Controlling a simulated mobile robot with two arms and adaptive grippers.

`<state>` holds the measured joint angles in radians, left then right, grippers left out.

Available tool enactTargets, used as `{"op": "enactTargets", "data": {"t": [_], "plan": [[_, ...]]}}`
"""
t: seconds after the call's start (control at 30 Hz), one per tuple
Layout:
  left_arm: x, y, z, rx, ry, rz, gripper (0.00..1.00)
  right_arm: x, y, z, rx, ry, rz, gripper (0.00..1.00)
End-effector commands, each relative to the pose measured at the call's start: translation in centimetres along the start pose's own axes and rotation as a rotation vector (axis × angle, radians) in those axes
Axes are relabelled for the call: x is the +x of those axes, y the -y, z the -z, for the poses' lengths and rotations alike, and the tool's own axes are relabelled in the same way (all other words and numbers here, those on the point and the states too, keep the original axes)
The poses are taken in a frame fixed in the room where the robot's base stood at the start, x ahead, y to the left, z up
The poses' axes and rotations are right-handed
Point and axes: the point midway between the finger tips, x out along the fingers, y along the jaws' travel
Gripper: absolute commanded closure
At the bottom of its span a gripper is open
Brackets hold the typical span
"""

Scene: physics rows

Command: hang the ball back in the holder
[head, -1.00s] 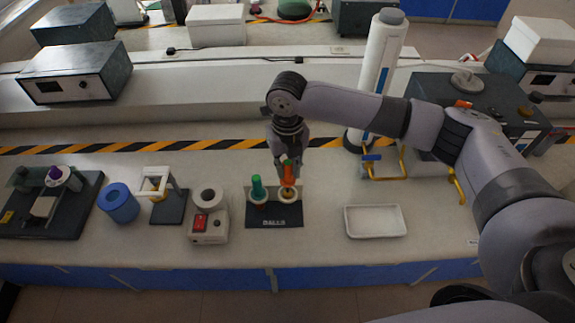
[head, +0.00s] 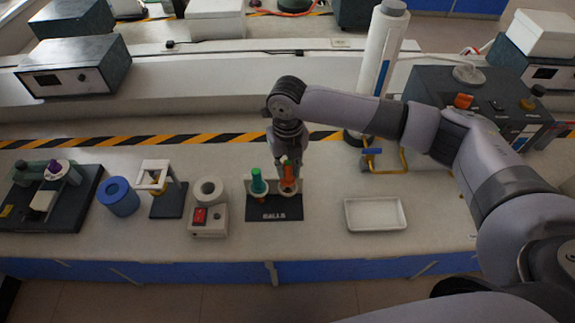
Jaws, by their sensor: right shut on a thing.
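A dark ball holder marked BALLS (head: 274,208) stands on the bench, with two round seats side by side. A piece with a green handle (head: 257,181) stands upright in its left seat. My right gripper (head: 289,166) points down over the right seat, shut on an orange handle (head: 287,174). The orange handle is upright over that seat; any ball under it is too small and hidden to make out, and I cannot tell whether it rests in the seat. My left gripper is not in view.
A white tray (head: 375,214) lies to the right. Left of the holder are a small device with a red switch (head: 200,215), a white-topped stand (head: 158,178) and a blue cylinder (head: 119,197). A white column (head: 380,62) stands behind. The bench front is clear.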

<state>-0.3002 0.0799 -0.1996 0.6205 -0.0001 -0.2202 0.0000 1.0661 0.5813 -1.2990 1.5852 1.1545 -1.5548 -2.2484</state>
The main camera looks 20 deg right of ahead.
Motion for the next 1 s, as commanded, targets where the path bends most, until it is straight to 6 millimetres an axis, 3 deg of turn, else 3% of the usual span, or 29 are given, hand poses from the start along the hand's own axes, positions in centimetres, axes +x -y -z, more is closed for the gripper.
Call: {"op": "enactTargets", "data": {"t": [0.83,0.87,1.0], "plan": [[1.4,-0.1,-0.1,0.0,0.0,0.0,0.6,2.8,0.0,0.0,0.0,0.001,0.0,1.0],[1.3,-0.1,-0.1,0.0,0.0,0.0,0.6,2.7,0.0,-0.1,0.0,0.002,0.0,0.79],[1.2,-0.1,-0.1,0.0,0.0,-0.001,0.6,2.7,0.0,-0.1,0.0,0.001,0.0,0.7]]}}
